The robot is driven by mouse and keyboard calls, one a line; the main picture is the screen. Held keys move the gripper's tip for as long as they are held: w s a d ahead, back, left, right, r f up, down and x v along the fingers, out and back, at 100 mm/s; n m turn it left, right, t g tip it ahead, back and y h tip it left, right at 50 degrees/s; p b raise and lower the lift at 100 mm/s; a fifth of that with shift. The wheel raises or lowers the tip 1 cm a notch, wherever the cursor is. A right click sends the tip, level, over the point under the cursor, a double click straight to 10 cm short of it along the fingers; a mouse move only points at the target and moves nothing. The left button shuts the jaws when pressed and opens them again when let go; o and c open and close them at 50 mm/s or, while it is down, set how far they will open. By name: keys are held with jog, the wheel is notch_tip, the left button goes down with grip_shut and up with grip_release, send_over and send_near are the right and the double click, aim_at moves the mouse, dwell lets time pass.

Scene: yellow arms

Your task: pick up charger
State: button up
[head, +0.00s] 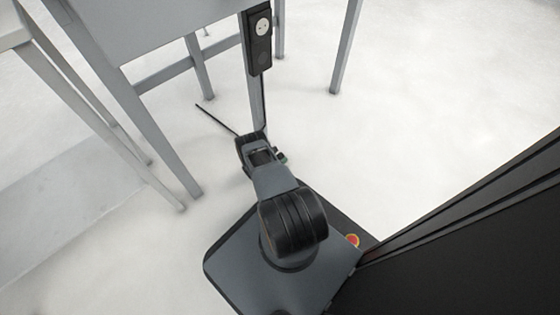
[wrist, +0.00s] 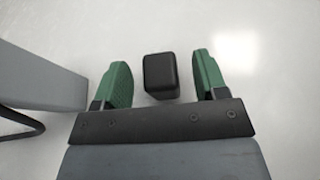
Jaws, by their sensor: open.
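The charger (wrist: 160,77) is a small black block with rounded edges. In the wrist view it shows between the two green fingers of my gripper (wrist: 161,70), with a clear gap on each side. My gripper is open and touches nothing that I can see. How far the charger lies beyond the fingertips is hard to tell.
A grey table leg (wrist: 40,76) stands close on the left in the wrist view, with a black cable (wrist: 22,127) below it. In the head view a black socket strip (head: 259,55) hangs at the grey table (head: 165,45). Pale floor (head: 400,130) is clear to the right.

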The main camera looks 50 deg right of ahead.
jog(key=shift+d+f, duration=0.25)
jog(key=shift+d, duration=0.35)
jog(key=shift+c, duration=0.2)
jog(key=c, duration=1)
jog(key=shift+c, duration=0.2)
jog(key=shift+r, duration=0.2)
